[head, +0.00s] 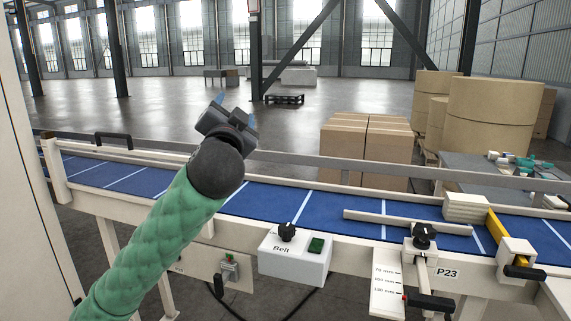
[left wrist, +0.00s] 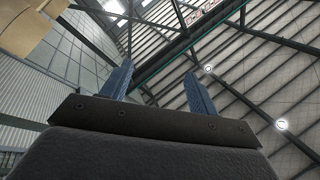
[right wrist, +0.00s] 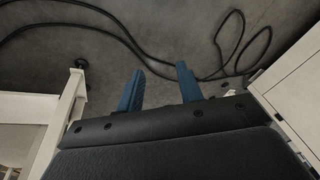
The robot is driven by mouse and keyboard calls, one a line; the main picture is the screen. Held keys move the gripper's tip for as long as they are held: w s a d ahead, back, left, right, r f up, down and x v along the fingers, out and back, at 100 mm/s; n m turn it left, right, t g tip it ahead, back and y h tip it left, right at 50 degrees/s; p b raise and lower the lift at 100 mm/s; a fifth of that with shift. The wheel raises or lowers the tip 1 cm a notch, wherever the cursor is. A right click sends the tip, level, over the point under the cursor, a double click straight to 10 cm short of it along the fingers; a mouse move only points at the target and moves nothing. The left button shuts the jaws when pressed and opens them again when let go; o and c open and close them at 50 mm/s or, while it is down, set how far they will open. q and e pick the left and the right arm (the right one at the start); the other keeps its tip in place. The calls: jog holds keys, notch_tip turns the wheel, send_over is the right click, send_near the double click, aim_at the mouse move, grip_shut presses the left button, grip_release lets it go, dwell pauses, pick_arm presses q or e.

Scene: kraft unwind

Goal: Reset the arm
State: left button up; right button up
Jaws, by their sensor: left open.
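My left arm comes in from the lower left of the head view in a green padded sleeve. My left gripper (head: 236,108) is raised above the conveyor and points up and away. In the left wrist view its two blue fingers (left wrist: 158,88) are apart, with nothing between them, against the roof and wall. My right gripper is not in the head view. In the right wrist view its two blue fingers (right wrist: 159,90) are apart and empty, pointing over the grey floor.
A blue belt conveyor (head: 270,203) with pale rails crosses the head view. A white "Belt" box (head: 293,258) with a black knob and green button is on its near side. Brown cartons (head: 366,150) and large paper rolls (head: 492,115) stand behind. A black cable (right wrist: 115,24) lies on the floor.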

pick_arm(q)
jog(key=s+a+f+n+g+h+p, duration=0.1)
jog(key=s+f+g, duration=0.3)
jog(key=f, duration=0.9)
jog(key=s+a+f+n+g, duration=0.1)
jog(key=s+f+g, duration=0.25)
jog(key=f, duration=1.05)
jog(key=s+a+f+n+g+h+p, duration=0.1)
jog(key=s+f+n+g, duration=0.2)
jog(key=f, duration=1)
jog(key=s+f+g+p, duration=0.1)
jog(key=s+f+g, duration=0.3)
jog(key=s+f, duration=0.9)
jog(key=s+f+n+g+p, duration=0.1)
jog(key=s+f+g, duration=0.4)
jog(key=s+f, duration=0.8)
jog(key=s, duration=0.5)
jog(key=shift+f, duration=0.35)
pick_arm(e)
notch_tip(320, 180, up, 6)
jog(key=d, duration=0.2)
jog(key=shift+w+d+r, duration=0.15)
jog(key=shift+w+d, duration=0.1)
pick_arm(q)
jog(key=shift+s+a, duration=0.1)
